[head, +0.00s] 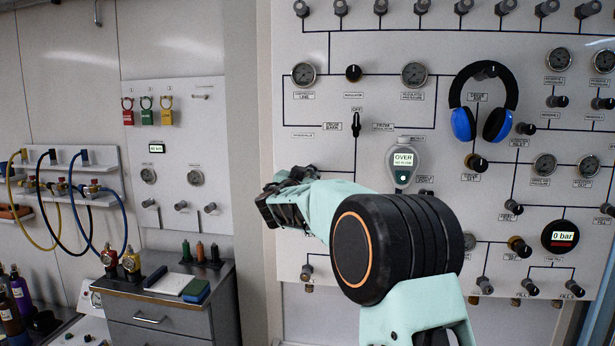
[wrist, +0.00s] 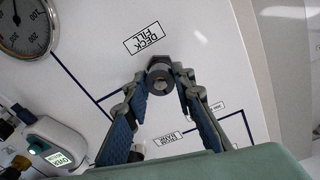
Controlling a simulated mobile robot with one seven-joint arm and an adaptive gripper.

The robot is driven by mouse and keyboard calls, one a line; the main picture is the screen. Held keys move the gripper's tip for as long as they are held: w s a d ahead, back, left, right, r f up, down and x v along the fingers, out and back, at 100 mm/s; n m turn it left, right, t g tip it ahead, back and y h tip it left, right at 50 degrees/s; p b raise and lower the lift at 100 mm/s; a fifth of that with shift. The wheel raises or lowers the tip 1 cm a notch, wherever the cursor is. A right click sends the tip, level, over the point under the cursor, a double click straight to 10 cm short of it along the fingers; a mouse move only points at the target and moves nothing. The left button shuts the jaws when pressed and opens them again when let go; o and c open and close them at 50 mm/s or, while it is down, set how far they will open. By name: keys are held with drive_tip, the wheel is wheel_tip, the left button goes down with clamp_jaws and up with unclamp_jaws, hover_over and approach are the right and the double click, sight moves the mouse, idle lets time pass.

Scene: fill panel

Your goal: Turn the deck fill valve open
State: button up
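The deck fill valve (wrist: 161,83) is a small round grey knob on the white panel, beside the DECK FILL label (wrist: 145,38), which appears upside down in the wrist view. My gripper (wrist: 163,88) faces the panel, with one fingertip on each side of the knob. The fingers are spread apart, close to the knob's sides; I cannot tell whether they touch it. In the head view my gripper (head: 283,204) is at the panel's left edge, and the valve is hidden behind it.
The white panel (head: 330,100) carries gauges, knobs and pipe lines. A grey analyser with a green OVER display (head: 403,160) is right of my gripper. Blue and black headphones (head: 484,100) hang further right. A drawer cabinet (head: 160,315) stands lower left.

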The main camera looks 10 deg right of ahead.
clamp_jaws()
